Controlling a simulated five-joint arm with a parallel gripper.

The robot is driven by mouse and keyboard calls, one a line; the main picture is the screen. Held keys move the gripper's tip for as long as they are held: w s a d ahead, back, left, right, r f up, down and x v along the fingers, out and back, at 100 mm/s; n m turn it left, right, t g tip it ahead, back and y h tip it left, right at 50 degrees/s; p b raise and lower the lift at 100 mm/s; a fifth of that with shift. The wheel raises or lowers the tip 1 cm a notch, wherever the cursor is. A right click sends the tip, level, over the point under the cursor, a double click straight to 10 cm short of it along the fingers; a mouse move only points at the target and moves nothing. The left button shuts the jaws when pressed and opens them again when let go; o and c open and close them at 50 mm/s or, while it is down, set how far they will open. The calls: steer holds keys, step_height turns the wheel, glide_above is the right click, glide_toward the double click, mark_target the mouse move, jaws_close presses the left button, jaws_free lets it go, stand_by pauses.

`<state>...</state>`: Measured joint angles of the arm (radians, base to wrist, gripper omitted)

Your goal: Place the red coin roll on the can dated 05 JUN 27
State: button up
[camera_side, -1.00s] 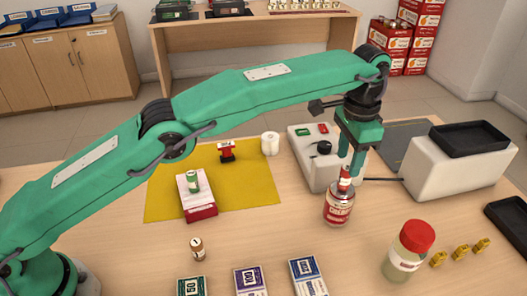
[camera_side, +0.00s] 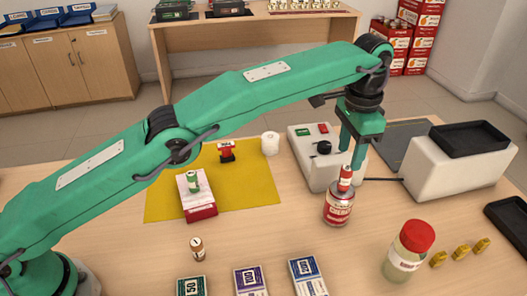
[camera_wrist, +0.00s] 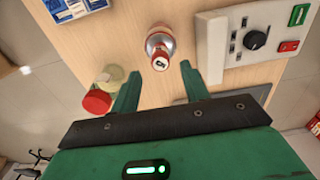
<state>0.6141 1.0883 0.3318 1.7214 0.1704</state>
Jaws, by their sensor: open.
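The red coin roll (camera_side: 345,178) stands upright on top of a red and white can (camera_side: 338,207) in the side view. In the wrist view the roll's end (camera_wrist: 160,63) shows over the can (camera_wrist: 160,38). My gripper (camera_side: 351,160) is above the roll, its fingers apart and clear of it. The wrist view shows my gripper (camera_wrist: 157,75) open, with the roll between and just beyond the fingertips. The date on the can is too small to read.
A jar with a red lid (camera_side: 408,250) stands right of the can. A white control box (camera_side: 313,165) is behind it. Banded note stacks (camera_side: 307,275) lie in front.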

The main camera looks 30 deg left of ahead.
steer(key=s+a+r+n+t, duration=0.2)
steer(key=s+a+r+n, duration=0.1)
steer(key=a+r, duration=1.2)
steer(key=s+a+n+t, duration=0.1)
steer(key=s+a+n, duration=0.1)
steer(key=s+a, duration=0.85)
steer(key=s+a+f+n+t, duration=0.1)
steer(key=s+a+f+n, duration=0.1)
steer(key=s+a+f, duration=0.3)
steer(key=s+a+f+n+t, duration=0.1)
steer(key=s+a+f, duration=0.4)
steer(key=s, duration=0.7)
steer(key=shift+a+n+t, duration=0.3)
steer(key=shift+a+n, duration=0.2)
steer(key=shift+a, duration=0.35)
